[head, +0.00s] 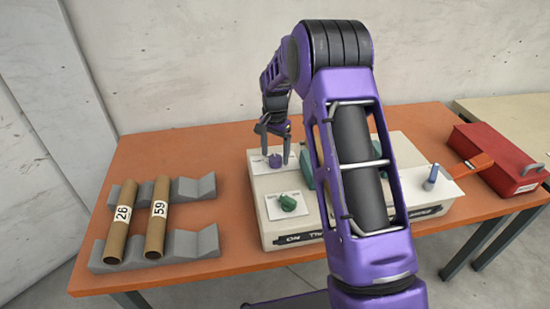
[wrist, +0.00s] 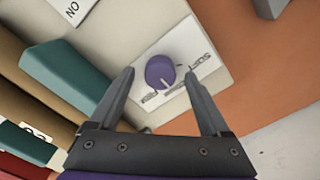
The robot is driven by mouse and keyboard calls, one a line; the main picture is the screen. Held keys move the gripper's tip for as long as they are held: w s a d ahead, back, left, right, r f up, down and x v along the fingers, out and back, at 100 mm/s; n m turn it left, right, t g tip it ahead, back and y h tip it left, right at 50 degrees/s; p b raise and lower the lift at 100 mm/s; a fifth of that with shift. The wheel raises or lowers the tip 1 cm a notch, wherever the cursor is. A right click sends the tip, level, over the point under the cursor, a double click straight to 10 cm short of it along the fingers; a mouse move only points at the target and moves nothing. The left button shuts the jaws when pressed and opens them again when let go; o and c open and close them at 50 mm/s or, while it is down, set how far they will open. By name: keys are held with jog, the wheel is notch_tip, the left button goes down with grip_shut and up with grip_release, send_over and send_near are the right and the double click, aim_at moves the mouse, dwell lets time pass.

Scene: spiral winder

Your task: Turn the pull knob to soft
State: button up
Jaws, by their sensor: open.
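The purple knob (head: 275,161) sits on a white label plate at the back left of the cream winder box (head: 262,236). My gripper (head: 274,146) points down at the purple knob. In the wrist view my gripper (wrist: 160,80) is open, one finger on each side of the knob, with gaps showing. I cannot tell how far above the plate the fingertips are.
A green knob (head: 288,203) sits on its own plate in front. Cardboard tubes marked 26 (head: 121,222) and 59 (head: 158,220) lie on grey cradles at left. My arm hides the winder's middle.

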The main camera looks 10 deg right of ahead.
jog(key=shift+f, duration=1)
grip_shut()
jog(key=shift+n, duration=0.3)
jog(key=n, duration=0.5)
jog(key=shift+n, duration=0.3)
jog(key=n, duration=0.5)
jog(key=shift+d+n, duration=0.1)
jog(key=shift+n, duration=0.2)
